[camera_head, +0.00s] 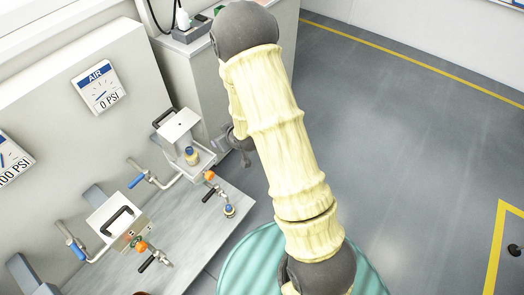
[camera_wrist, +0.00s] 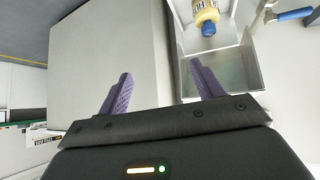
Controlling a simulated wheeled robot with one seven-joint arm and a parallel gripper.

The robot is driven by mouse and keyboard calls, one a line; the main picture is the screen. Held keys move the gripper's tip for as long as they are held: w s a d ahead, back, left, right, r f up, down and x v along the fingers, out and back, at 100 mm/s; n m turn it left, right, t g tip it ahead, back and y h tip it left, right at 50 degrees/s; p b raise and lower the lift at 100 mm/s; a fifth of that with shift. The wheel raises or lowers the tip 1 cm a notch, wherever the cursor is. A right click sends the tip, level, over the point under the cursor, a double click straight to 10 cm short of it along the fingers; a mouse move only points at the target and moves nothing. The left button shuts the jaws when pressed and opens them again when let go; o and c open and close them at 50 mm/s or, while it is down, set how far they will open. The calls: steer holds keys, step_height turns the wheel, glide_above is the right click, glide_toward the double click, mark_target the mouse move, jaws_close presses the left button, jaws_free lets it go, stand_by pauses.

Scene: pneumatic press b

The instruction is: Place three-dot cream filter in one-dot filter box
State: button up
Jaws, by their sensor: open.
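A cream filter with a blue end (camera_head: 192,155) stands at the rear metal filter box (camera_head: 180,132), whose handled lid is raised. In the wrist view the filter (camera_wrist: 207,17) shows at the top, next to a grey metal tray-like part (camera_wrist: 222,72); its dots cannot be read. A second small cream and blue piece (camera_head: 229,211) stands on the bench's right edge. The nearer filter box (camera_head: 117,216) has a handled lid. My gripper (camera_wrist: 160,72) has its purple fingers apart with nothing between them. It is partly hidden by my arm in the head view, right of the rear box.
The grey bench (camera_head: 200,240) carries blue-handled valves (camera_head: 137,181) and orange-knobbed valves (camera_head: 209,176). Gauges (camera_head: 99,87) are on the panel behind. A white cabinet (camera_head: 199,85) stands beyond the bench. Open floor (camera_head: 400,130) lies to the right.

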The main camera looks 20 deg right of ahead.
steer(key=s+d+r+m+g+h, duration=0.1)
steer(key=s+d+r+m+g, duration=0.1)
steer(key=s+r, duration=0.5)
steer(key=s+d+r+m+g+h, duration=0.1)
steer(key=s+d+r+m+g, duration=0.1)
steer(key=s+r, duration=0.5)
steer(key=s+d+g, duration=0.1)
steer(key=s+g, duration=0.1)
steer(key=s, duration=0.4)
steer(key=shift+d+r, duration=0.2)
steer(key=shift+r, duration=0.05)
